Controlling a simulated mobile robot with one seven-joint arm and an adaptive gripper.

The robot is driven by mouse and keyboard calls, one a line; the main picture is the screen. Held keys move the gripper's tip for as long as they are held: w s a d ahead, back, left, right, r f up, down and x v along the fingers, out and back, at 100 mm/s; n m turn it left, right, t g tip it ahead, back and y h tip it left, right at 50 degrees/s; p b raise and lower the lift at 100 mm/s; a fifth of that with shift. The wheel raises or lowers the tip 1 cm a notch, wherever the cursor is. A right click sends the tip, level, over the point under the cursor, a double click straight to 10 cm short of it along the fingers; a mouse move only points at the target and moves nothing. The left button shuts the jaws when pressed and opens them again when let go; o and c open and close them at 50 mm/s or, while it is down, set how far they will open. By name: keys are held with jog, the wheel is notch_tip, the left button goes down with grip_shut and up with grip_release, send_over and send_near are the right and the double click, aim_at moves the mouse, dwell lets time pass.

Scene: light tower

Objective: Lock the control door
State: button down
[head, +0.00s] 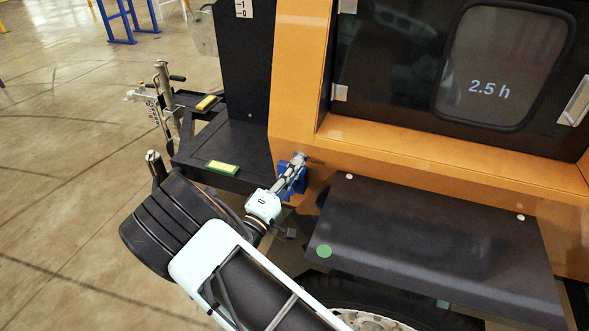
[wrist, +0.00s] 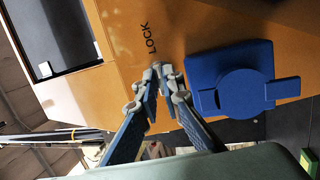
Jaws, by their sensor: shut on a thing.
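The control door (head: 450,70) is a dark panel with a window reading "2.5 h", set in the orange body and looking closed. A blue lock (head: 285,184) sits on the orange panel below and left of it. In the wrist view the blue lock (wrist: 232,68) has a square plate and a round knob with a crossbar, beside the word "LOCK" (wrist: 149,38). My gripper (head: 298,162) is at the lock; in the wrist view my gripper (wrist: 159,70) has its fingertips together left of the plate. What lies between them is too small to tell.
A black fender (head: 430,235) with a green dot juts out right of my arm, above a wheel. A dark shelf (head: 235,145) with a green-yellow block (head: 222,167) lies to the left. A metal jack post (head: 165,100) stands farther left. Open floor is at far left.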

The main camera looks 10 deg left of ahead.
jog(key=shift+w+r, duration=0.15)
jog(key=shift+r, duration=0.15)
jog(key=c, duration=2.1)
grip_release()
jog(key=shift+f, duration=0.2)
jog(key=v, duration=1.2)
